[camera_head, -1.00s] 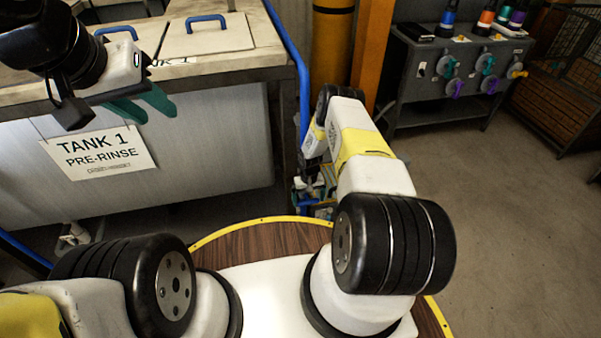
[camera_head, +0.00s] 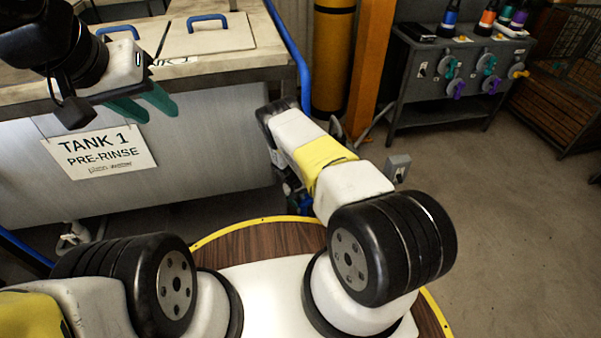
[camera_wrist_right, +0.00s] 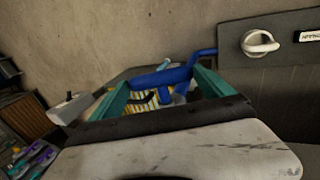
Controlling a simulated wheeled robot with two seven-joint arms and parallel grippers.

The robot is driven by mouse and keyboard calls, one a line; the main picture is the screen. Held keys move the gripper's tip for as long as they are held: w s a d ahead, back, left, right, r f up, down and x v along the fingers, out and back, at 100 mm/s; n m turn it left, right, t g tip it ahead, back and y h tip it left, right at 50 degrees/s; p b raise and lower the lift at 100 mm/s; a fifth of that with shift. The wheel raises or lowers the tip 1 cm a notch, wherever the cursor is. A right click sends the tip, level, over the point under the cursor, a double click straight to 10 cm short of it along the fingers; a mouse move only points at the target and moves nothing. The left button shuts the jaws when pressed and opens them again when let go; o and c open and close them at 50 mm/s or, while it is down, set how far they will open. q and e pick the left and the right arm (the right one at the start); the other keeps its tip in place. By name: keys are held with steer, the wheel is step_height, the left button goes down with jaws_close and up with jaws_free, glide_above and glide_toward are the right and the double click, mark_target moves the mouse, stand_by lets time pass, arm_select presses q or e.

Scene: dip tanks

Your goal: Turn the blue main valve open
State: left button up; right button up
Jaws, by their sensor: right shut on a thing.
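The blue main valve's handle (camera_wrist_right: 160,77) lies between the two green fingers of my right gripper (camera_wrist_right: 161,84) in the right wrist view. The fingers stand apart at the handle's two ends, and my gripper is shut on it. In the head view my right arm hides the gripper and most of the valve; only a small blue part (camera_head: 305,206) shows beneath the arm. My left gripper (camera_head: 157,117) is over the front edge of the tank at the upper left, its green fingers apart and empty.
A tank with a "TANK 1 PRE-RINSE" sign (camera_head: 99,151) stands at the left. A blue pipe (camera_head: 292,52) and orange post (camera_head: 370,65) are behind my right arm. A small grey box (camera_head: 397,168) is right of it. A panel carries a white knob (camera_wrist_right: 260,43). Open floor lies at right.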

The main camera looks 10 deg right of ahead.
steer(key=shift+a+f+h, duration=0.15)
steer(key=shift+a+h, duration=0.1)
steer(key=shift+h, duration=1.05)
steer(key=o, duration=1.1)
steer(key=v, duration=0.7)
steer(key=shift+a+r, duration=0.25)
steer(key=shift+a, duration=0.1)
